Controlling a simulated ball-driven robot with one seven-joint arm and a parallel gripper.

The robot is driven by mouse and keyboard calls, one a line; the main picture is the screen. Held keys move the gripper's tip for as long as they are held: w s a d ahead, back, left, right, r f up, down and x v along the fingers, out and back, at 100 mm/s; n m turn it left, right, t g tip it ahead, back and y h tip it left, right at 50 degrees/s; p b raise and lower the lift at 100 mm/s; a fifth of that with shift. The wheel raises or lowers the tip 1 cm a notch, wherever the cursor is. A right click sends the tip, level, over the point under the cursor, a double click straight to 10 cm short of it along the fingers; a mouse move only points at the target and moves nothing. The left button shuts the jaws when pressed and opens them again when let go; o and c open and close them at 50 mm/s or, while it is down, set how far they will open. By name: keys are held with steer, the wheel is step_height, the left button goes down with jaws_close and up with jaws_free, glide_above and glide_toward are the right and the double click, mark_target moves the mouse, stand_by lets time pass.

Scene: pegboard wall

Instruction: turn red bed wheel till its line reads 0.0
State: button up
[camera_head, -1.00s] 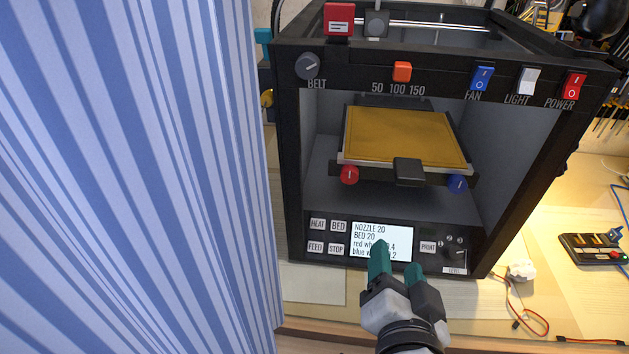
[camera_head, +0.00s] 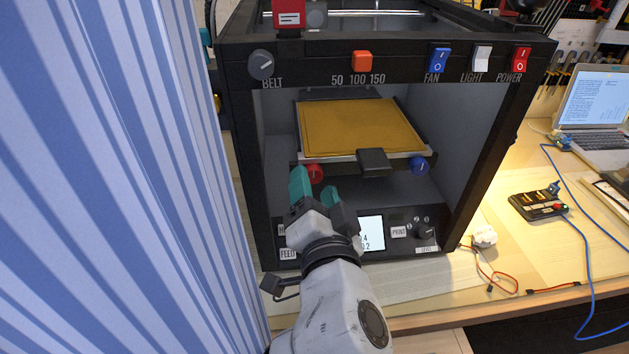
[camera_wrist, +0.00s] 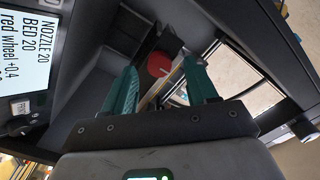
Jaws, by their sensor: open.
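The red bed wheel (camera_head: 315,172) sits under the front left corner of the printer bed (camera_head: 362,128). In the wrist view the red wheel (camera_wrist: 158,64) lies ahead, between and beyond my two green fingertips. My gripper (camera_head: 318,188) is open and empty, with its fingers pointing at the wheel; I cannot tell any contact. The display (camera_wrist: 26,50) reads "red wheel +0.4" in the wrist view. In the head view my gripper hides much of the display (camera_head: 371,232).
The blue wheel (camera_head: 420,166) is under the bed's right corner, with a black tab (camera_head: 374,162) between the wheels. The printer frame (camera_head: 247,160) surrounds the opening. A striped curtain (camera_head: 110,180) stands close on the left. A laptop (camera_head: 592,115) is at the right.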

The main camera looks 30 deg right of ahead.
steer(key=shift+w+d, duration=0.3)
steer(key=shift+w, duration=0.35)
steer(key=shift+c, duration=0.4)
steer(key=c, duration=1)
